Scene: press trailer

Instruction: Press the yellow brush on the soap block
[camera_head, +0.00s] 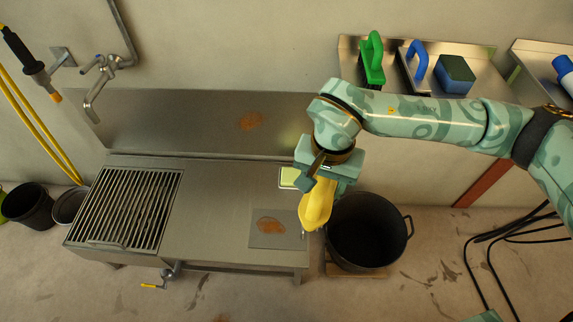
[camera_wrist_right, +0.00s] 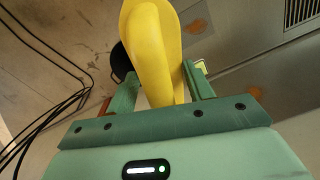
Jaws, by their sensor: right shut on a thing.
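My right gripper (camera_head: 322,178) is shut on the yellow brush (camera_head: 316,206), which hangs below it over the right end of the steel counter. In the right wrist view the brush (camera_wrist_right: 152,45) fills the gap between the two fingers of the gripper (camera_wrist_right: 162,88). The soap block (camera_head: 288,177) looks like a small pale green block on the counter, just left of the gripper and partly hidden by it. The brush appears apart from the block; its height above the counter is hard to tell. My left gripper is not in view.
A steel counter (camera_head: 215,210) has a grate (camera_head: 125,208) at left and a stained grey plate (camera_head: 270,240) near the brush. A black pot (camera_head: 365,232) stands right of it. A wall shelf holds a green brush (camera_head: 373,58), a blue-handled brush (camera_head: 418,60) and a sponge (camera_head: 455,74).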

